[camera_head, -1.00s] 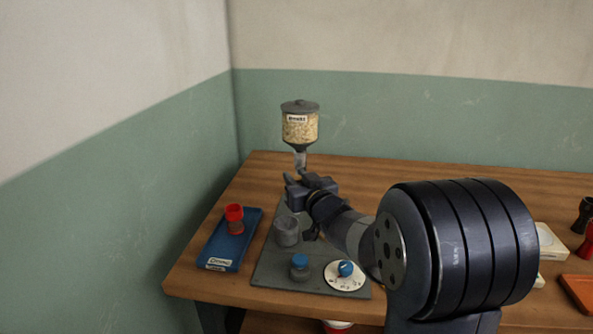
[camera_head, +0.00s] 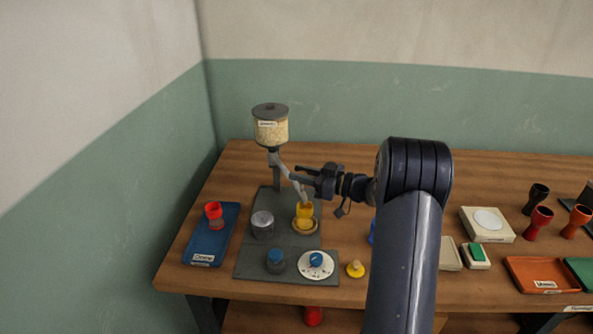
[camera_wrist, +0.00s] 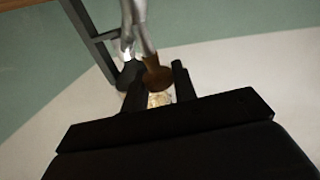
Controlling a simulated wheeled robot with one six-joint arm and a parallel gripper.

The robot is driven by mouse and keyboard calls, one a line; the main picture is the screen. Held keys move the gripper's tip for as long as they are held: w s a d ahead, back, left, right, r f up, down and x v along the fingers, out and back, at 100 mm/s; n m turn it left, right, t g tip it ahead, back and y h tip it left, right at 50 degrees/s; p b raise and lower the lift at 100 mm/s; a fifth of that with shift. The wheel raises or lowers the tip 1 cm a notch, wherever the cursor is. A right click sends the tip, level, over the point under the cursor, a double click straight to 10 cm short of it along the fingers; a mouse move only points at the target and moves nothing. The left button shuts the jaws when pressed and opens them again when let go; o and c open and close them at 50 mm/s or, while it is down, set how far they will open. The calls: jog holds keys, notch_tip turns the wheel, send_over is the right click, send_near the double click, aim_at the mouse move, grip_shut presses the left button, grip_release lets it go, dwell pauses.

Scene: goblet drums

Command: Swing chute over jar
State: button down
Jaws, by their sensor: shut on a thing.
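The hopper (camera_head: 271,127) of pale grains stands on a post at the back of the grey board. Its grey chute (camera_head: 286,172) slopes down to the right, and its lower end is at or just above the mouth of a yellow jar (camera_head: 304,211). The jar stands upright on a round tan disc. My gripper (camera_head: 300,181) reaches in from the right and is shut on the chute. In the wrist view, a brown round part (camera_wrist: 157,75) of the chute sits by the fingertips (camera_wrist: 156,88); the exact contact is unclear.
A grey cup (camera_head: 262,224), a blue-lidded pot (camera_head: 276,261) and a blue-knobbed dial (camera_head: 315,265) share the board. A blue tray (camera_head: 207,245) with a red goblet (camera_head: 214,214) lies left. Goblets and trays stand right.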

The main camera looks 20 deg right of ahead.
jog(key=shift+w+d+r+g, duration=0.1)
jog(key=shift+d+g, duration=0.1)
jog(key=shift+g, duration=0.1)
jog(key=c, duration=1.2)
grip_release()
jog(key=b+v, duration=0.1)
jog(key=v, duration=0.9)
jog(key=shift+d+f, duration=0.2)
jog(key=shift+d, duration=0.2)
jog(key=shift+a, duration=0.1)
jog(key=p+x, duration=0.1)
jog(key=x, duration=0.9)
jog(key=shift+a+r, duration=0.15)
jog(key=shift+a, duration=0.4)
jog(key=shift+t, duration=0.4)
